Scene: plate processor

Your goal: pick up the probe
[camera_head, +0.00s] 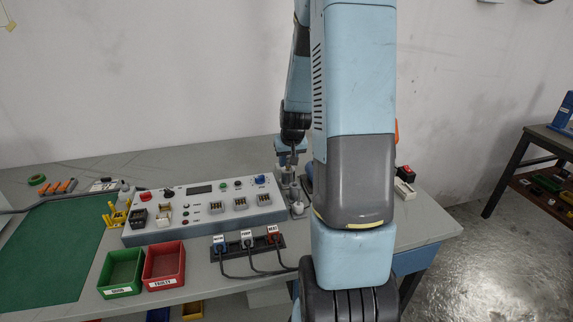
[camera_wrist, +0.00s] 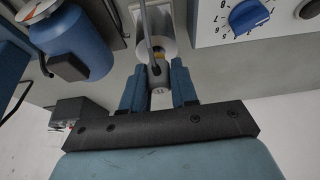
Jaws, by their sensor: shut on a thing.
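The probe (camera_wrist: 159,98) is a small pale cylinder between the two blue fingers of my gripper (camera_wrist: 158,78) in the wrist view. A grey cable or rod runs from it toward the top of that view, over a round whitish piece. My gripper is shut on the probe. In the head view my gripper (camera_head: 290,160) points down beside the right end of the control panel, above a small metal stand (camera_head: 295,198). My arm hides part of this area. I cannot tell whether the probe still touches the stand.
The grey control panel (camera_head: 204,211) with knobs and sockets is close on the left. Three labelled plugs with cables sit in a dark strip (camera_head: 250,248) in front. Green (camera_head: 121,272) and red (camera_head: 164,265) bins stand front left. In the wrist view a blue cylinder (camera_wrist: 75,38) is near my gripper.

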